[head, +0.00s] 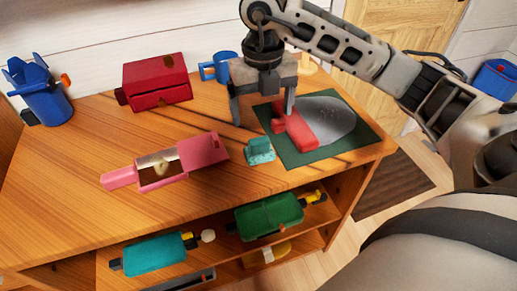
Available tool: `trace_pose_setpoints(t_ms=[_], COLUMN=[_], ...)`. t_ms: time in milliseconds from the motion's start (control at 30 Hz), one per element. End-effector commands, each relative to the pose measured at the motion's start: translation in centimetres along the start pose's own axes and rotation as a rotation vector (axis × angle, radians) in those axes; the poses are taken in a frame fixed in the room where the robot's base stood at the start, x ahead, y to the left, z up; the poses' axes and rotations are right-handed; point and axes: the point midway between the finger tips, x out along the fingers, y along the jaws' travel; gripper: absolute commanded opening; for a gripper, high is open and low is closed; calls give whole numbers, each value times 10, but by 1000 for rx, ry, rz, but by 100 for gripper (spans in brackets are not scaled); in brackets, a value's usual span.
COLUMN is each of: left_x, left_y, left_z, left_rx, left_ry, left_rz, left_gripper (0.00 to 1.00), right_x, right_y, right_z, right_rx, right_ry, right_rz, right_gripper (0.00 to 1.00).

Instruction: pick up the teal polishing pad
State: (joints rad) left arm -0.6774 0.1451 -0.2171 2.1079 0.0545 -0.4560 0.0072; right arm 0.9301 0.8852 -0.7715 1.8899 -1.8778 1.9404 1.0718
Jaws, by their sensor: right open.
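A small teal pad (260,151) with a raised part on top lies on the wooden cabinet top, just left of a dark green mat. My right gripper (263,117) points down above the cabinet top, behind the pad in the picture. Its two fingers are spread apart with nothing between them. The right finger overlaps the view of a red object on the mat; I cannot tell whether they touch. My left gripper is not in view.
On the dark green mat (343,150) lie a grey oval plate (335,116) and the red object (300,132). A pink object (203,152), red box (157,82), blue mug (207,72) and blue container (42,101) stand around. Shelves below hold teal (153,254) and green (268,217) objects.

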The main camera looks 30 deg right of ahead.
Motion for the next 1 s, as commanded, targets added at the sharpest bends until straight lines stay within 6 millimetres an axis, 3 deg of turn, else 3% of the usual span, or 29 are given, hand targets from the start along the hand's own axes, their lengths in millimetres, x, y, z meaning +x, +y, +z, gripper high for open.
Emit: trace_pose_setpoints(t_ms=[200,467,700,1000], left_x=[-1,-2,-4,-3], left_y=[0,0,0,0], left_z=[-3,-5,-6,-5], left_rx=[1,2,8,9], left_ry=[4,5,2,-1], left_rz=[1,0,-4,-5], left_gripper=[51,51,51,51], right_x=[40,59,94,104], right_y=[1,2,7,7], right_z=[0,-1,-2,-1], right_rx=[-2,-4,-3,-4], right_ry=[2,3,4,-1], right_rz=[1,2,3,4], right_gripper=[87,87,87,87])
